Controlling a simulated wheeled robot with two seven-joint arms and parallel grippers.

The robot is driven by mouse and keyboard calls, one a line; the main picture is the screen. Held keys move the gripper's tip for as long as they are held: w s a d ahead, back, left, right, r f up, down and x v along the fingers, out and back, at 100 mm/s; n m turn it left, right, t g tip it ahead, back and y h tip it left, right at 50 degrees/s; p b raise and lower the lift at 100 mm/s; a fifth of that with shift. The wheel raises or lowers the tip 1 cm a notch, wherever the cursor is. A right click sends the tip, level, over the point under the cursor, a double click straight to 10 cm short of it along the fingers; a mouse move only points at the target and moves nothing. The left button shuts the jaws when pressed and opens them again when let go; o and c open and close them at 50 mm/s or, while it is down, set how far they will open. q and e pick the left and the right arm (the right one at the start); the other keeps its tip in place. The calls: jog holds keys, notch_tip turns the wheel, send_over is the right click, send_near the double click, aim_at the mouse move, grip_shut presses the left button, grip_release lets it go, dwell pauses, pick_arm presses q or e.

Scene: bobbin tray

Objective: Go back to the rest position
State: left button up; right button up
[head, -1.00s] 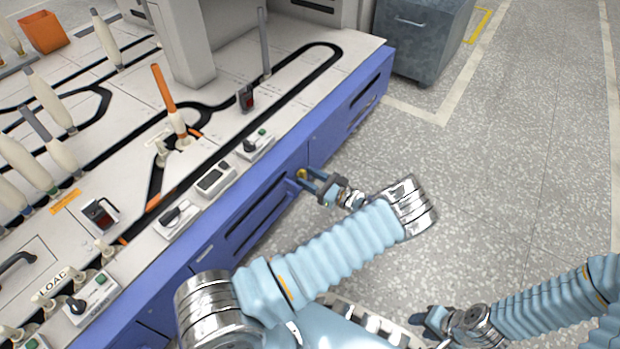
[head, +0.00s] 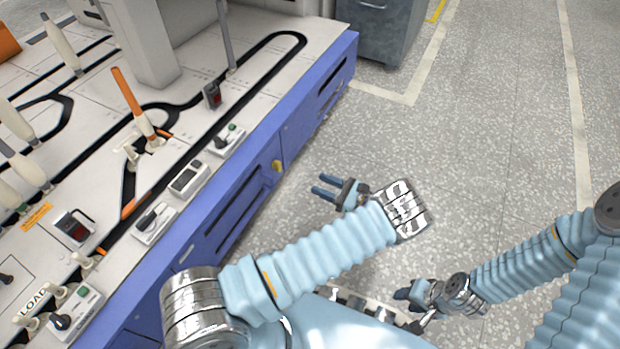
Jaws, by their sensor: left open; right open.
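My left gripper (head: 327,188) is open and empty. Its two blue fingers point left toward the blue front of the machine, with a gap of floor between them and the panel. My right gripper (head: 404,298) is lower in the head view, over the floor, with its dark fingertips pointing left. It holds nothing that I can see. Both arms are bent and clear of the machine top.
The machine (head: 290,135) with its blue side runs along the left. A grey metal bin (head: 384,28) stands at the back. The speckled floor (head: 490,150) at right is clear.

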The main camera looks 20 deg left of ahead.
pick_arm(q)
jog(key=shift+d, duration=0.3)
